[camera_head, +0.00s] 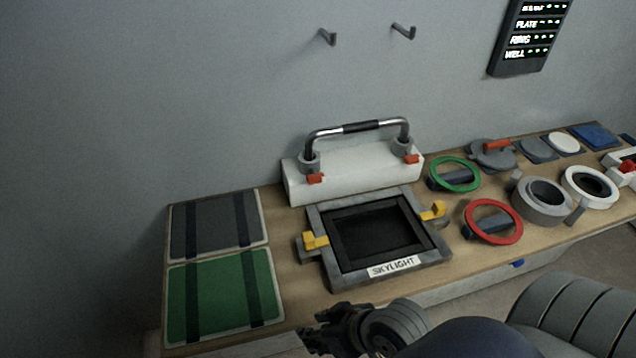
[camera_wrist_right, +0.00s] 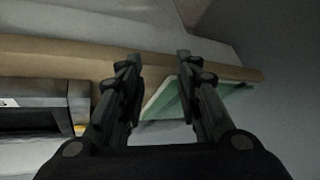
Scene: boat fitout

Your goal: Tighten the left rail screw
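The rail (camera_head: 358,128) is a silver bar with a black grip, standing on two grey posts on a white block (camera_head: 350,178). A small orange-red piece (camera_head: 315,178) sits at the foot of the left post, seemingly the left rail screw. A matching piece (camera_head: 411,159) sits at the right post. My right gripper (camera_head: 318,330) is low at the bench's front edge, in front of the skylight frame and well away from the rail. In the right wrist view its fingers (camera_wrist_right: 158,62) are apart with nothing between them. My left gripper is in neither view.
A grey skylight frame (camera_head: 327,262) with yellow latches lies before the rail. Green (camera_head: 208,302) and dark (camera_head: 192,232) panels lie left. Green (camera_head: 454,174) and red (camera_head: 493,222) rings and round fittings stand right. Two hooks (camera_head: 404,31) jut from the wall.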

